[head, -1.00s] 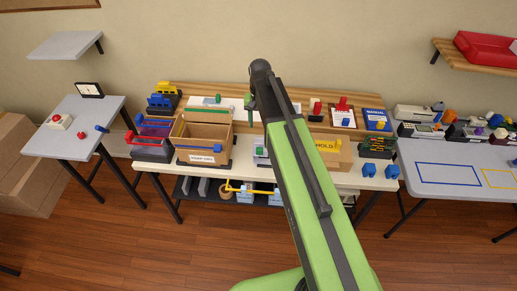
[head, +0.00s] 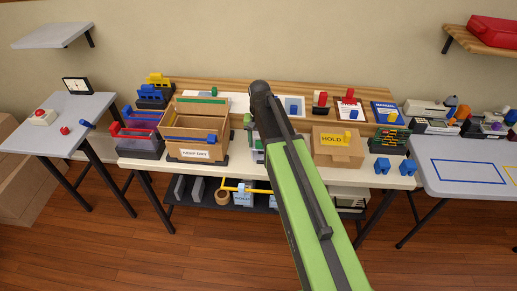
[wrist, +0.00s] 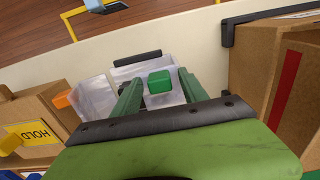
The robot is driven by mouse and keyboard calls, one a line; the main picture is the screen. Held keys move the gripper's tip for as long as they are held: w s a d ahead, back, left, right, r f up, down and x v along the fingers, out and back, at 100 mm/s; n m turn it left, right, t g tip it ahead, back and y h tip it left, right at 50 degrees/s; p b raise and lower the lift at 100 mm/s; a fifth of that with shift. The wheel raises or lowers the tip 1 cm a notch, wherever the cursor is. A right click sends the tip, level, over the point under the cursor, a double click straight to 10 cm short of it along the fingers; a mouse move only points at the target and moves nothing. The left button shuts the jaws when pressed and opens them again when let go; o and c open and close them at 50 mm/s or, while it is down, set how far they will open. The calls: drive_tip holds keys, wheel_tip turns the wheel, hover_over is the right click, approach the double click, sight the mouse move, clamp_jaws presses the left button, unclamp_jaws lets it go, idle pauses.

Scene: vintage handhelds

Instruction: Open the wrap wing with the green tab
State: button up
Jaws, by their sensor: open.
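The green tab (wrist: 159,82) is a small block on a pale, see-through wrap wing (wrist: 160,100) in the wrist view. My gripper (wrist: 159,76) is open, with its two green fingers on either side of the tab in the picture. I cannot tell whether they are level with it or above it. A second see-through panel with an orange tab (wrist: 63,99) lies to the left. In the head view my gripper (head: 248,121) hangs over the table, and my arm hides most of the wrap.
An open cardboard box (head: 190,154) stands left of the wrap in the head view, and a box marked HOLD (head: 330,140) stands to the right. Blue blocks (head: 382,166) sit near the table's front right. A green-topped piece (head: 214,91) lies behind.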

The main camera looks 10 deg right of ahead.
drive_tip(key=shift+r, duration=0.1)
clamp_jaws()
idle(1.3)
